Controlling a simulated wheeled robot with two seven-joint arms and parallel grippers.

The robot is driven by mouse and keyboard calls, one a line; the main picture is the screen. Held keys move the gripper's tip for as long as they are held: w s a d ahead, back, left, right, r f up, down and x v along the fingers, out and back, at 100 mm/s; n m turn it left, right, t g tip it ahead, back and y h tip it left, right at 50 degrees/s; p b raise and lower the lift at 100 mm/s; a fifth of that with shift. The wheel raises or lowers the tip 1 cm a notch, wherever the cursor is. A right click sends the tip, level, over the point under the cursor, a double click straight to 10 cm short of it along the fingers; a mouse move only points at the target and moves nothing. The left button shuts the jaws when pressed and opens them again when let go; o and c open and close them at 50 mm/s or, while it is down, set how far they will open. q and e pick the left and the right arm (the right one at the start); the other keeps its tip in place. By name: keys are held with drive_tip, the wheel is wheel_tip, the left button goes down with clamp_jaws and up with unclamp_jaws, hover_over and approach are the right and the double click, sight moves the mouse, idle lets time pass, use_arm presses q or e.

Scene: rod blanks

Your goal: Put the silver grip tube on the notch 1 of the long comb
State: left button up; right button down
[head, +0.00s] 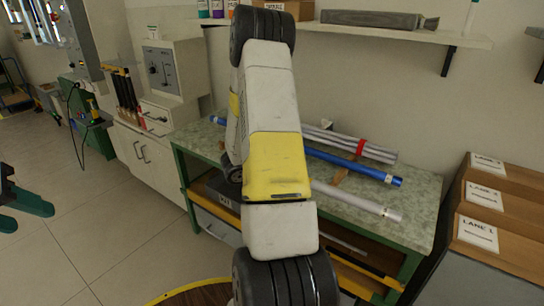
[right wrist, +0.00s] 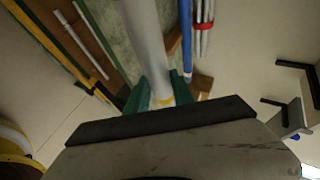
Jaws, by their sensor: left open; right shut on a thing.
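A silver tube (head: 355,201) with a pale end and a narrow yellowish band shows at the front of the green bench, partly behind my right arm. In the right wrist view the silver tube (right wrist: 147,40) lies between the green fingers of my right gripper (right wrist: 160,90), which is shut on it. The right gripper is hidden in the head view. Whether the tube touches a support is unclear. A brown wooden piece (head: 341,176) under the tubes may be the comb; its notches cannot be made out. My left gripper (head: 22,208) is open and empty at the left edge, away from the bench.
A blue tube (head: 350,166) and a bundle of grey rods with a red band (head: 360,147) lie behind the silver tube on the bench top (head: 418,200). Labelled boxes (head: 510,238) stand at the right. A wall shelf (head: 400,32) hangs above. A cabinet (head: 150,150) stands left.

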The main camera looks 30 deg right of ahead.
drive_tip(key=w+d, duration=0.2)
drive_tip(key=d, duration=0.2)
drive_tip(key=w+d+f, duration=0.1)
drive_tip(key=w+d, duration=0.1)
drive_tip(key=d, duration=0.2)
drive_tip(key=w+d, duration=0.2)
drive_tip(key=d, duration=0.2)
drive_tip(key=shift+w+d+f, duration=0.1)
drive_tip(key=shift+f, duration=1.8)
drive_tip(key=shift+f, duration=0.3)
drive_tip(key=shift+f, duration=0.1)
drive_tip(key=c, duration=1.1)
unclamp_jaws()
drive_tip(key=shift+f, duration=0.1)
